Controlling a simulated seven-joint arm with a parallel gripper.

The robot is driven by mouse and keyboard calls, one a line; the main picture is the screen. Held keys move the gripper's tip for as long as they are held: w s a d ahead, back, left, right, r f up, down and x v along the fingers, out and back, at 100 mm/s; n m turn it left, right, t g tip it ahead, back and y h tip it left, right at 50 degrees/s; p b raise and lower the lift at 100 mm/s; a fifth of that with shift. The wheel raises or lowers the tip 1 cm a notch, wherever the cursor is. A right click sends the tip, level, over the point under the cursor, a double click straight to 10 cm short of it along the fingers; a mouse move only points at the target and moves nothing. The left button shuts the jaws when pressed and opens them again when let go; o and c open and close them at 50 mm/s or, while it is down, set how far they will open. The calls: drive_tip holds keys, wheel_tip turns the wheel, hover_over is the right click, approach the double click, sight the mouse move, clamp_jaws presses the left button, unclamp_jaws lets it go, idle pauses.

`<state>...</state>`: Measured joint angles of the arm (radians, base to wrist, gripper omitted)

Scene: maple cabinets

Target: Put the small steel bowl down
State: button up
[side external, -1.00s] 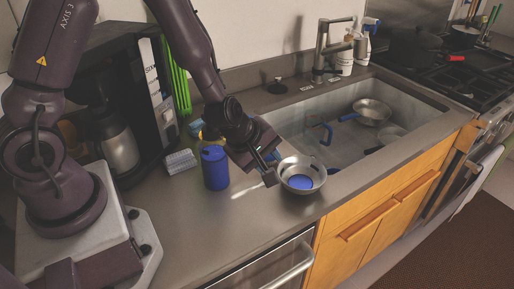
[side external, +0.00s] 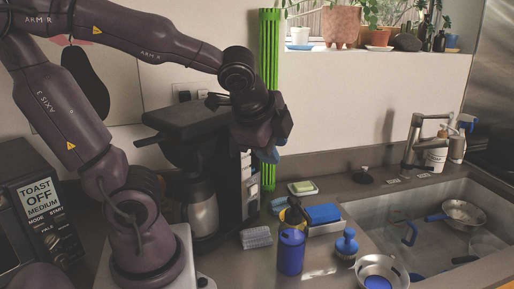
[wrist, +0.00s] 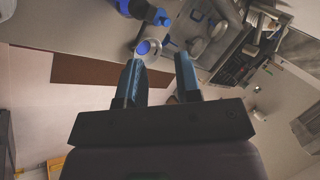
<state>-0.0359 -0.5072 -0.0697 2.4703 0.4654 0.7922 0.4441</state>
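The small steel bowl (side external: 398,269) sits on the counter in front of the sink, at the bottom edge of the side external view. Something blue shows inside it. It also shows in the wrist view (wrist: 156,58), well below my fingers and partly behind the left one. My gripper (side external: 268,154) is raised high above the counter, in front of the coffee maker and green rack, far from the bowl. In the wrist view my gripper (wrist: 160,76) has its two blue fingers spread apart with nothing between them.
A blue bottle (side external: 291,252) and a blue brush (side external: 346,243) stand near the bowl. A blue sponge (side external: 323,213) lies behind them. The sink (side external: 395,215) at right holds a blue-handled pan (side external: 463,213). A coffee maker (side external: 190,135) stands beside my arm.

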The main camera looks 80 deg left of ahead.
drive_tip(key=s+d+r+n+h, duration=0.2)
drive_tip(key=s+d+n+h, duration=0.2)
drive_tip(key=n, duration=0.4)
drive_tip(key=shift+d+t, duration=0.3)
drive_tip(key=shift+d, duration=0.05)
